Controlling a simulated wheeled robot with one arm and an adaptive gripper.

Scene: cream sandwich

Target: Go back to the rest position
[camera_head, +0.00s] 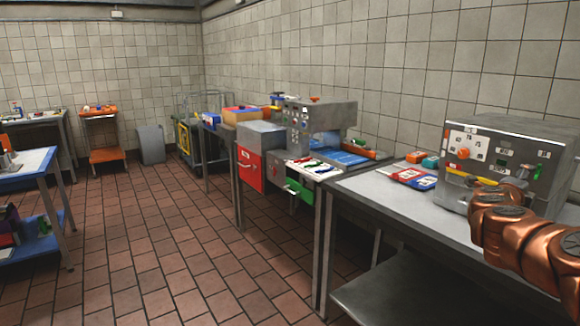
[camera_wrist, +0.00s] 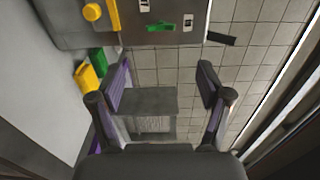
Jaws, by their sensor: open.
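My gripper (camera_wrist: 163,85) shows in the wrist view with its two purple-padded fingers spread wide and nothing between them. Behind the fingers are a grey box-like thing and the tiled wall. In the head view only my copper-coloured arm shows at the right edge, in front of the grey control machine (camera_head: 500,165) on the near table. The gripper itself is not visible there.
The near metal table (camera_head: 385,205) runs along the right wall. Red and blue trays (camera_head: 412,178) lie on it. Further back stands a grey machine with a red drawer (camera_head: 251,170). A blue-topped table (camera_head: 28,168) is at the left. The tiled floor (camera_head: 150,240) between is clear.

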